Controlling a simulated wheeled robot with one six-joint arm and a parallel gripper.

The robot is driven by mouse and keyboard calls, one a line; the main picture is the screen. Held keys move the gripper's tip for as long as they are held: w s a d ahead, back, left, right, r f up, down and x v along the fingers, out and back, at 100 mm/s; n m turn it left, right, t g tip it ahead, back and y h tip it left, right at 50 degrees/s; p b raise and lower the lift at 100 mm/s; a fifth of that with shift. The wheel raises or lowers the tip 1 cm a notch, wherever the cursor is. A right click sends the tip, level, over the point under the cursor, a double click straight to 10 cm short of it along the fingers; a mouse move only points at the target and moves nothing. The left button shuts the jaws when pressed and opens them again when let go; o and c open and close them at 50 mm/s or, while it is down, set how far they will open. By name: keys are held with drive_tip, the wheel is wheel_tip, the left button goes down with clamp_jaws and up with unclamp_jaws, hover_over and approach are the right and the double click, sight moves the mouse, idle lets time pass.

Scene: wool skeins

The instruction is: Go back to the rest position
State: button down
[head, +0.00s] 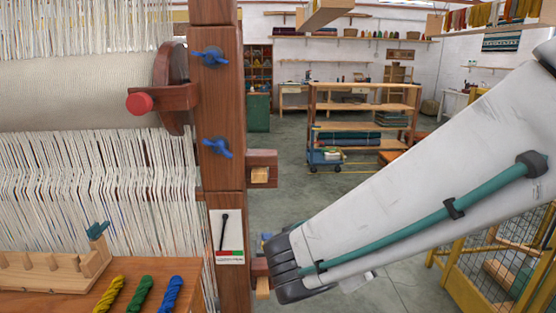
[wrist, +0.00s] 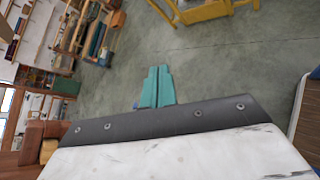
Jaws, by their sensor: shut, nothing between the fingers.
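My gripper (wrist: 157,87) shows in the wrist view as two teal fingers side by side, touching, with nothing between them. It is over the grey concrete floor. In the head view my white arm with a teal cable slants down from the right edge towards the loom post; the fingers are hidden there. The wooden loom post (head: 217,100) stands left of my arm. Three wool skeins, yellow (head: 110,295), green (head: 139,295) and blue (head: 170,293), lie on a wooden table (head: 60,302) at lower left.
A peg rack (head: 50,270) sits on the table before the loom's white warp threads (head: 90,170). A wooden shelf cart (head: 360,105) stands further back. A yellow mesh cage (head: 485,262) is at lower right and also shows in the wrist view (wrist: 202,12). Open floor lies between.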

drive_tip(key=s+d+r+m+g+y, duration=0.2)
drive_tip(key=s+d+m+g+y, duration=0.1)
drive_tip(key=s+m, duration=0.6)
drive_tip(key=s+d+r+m+g+y, duration=0.2)
drive_tip(key=s+d+m+g+y, duration=0.2)
drive_tip(key=m, duration=0.7)
drive_tip(key=s+d+y, duration=0.2)
drive_tip(key=s+d, duration=0.2)
drive_tip(key=s, duration=0.1)
drive_tip(key=shift+m+g, duration=0.3)
drive_tip(key=shift+f, duration=0.1)
